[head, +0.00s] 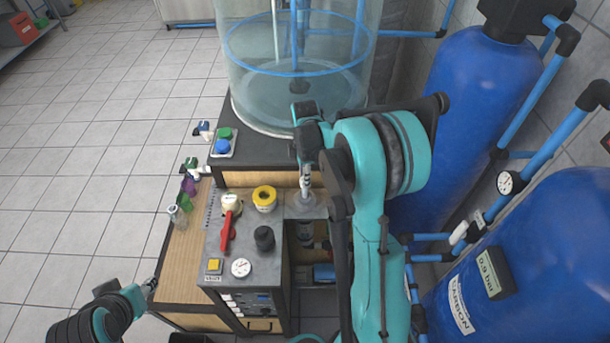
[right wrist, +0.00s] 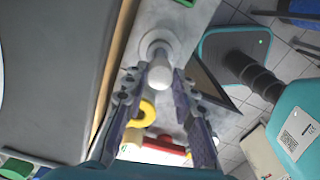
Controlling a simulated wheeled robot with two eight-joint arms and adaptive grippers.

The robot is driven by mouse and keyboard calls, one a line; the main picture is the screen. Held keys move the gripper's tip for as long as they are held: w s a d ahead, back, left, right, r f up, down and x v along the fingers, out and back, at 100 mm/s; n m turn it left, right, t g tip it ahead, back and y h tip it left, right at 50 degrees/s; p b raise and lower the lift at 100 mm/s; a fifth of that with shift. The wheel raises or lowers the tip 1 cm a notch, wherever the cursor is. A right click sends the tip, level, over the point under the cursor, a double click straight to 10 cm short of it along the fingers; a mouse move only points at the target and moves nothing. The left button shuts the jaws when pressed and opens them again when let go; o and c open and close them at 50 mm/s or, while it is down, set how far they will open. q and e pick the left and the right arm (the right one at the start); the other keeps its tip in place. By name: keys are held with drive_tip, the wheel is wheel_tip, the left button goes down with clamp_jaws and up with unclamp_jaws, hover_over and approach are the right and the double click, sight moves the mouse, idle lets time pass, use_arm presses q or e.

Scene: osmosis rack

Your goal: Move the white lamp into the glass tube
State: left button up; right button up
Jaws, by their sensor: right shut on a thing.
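The white lamp (right wrist: 160,73) shows as a pale rounded end between the fingers of my right gripper (right wrist: 167,88) in the right wrist view. My right gripper (head: 306,182) is shut on it, pointing down above the grey bench panel. Beyond the lamp is a pale round ring (right wrist: 156,43) on the grey surface; I cannot tell whether it is the mouth of the glass tube or whether the lamp touches it. In the head view the lamp is largely hidden by the gripper. My left gripper (head: 150,287) is at lower left, small and away from the panel; its jaws are unclear.
A large clear tank (head: 255,90) stands behind the bench. Blue tanks (head: 465,110) stand at right; open floor is at left.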

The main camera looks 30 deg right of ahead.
drive_tip(key=shift+f+b, duration=0.75)
drive_tip(key=shift+f, duration=0.45)
drive_tip(key=shift+f, duration=0.1)
drive_tip(key=shift+f+b, duration=1.25)
drive_tip(key=o, duration=1.3)
drive_tip(key=shift+o, duration=0.2)
drive_tip(key=shift+r, duration=0.15)
wheel_tip(320, 180, up, 8)
drive_tip(key=p, duration=0.5)
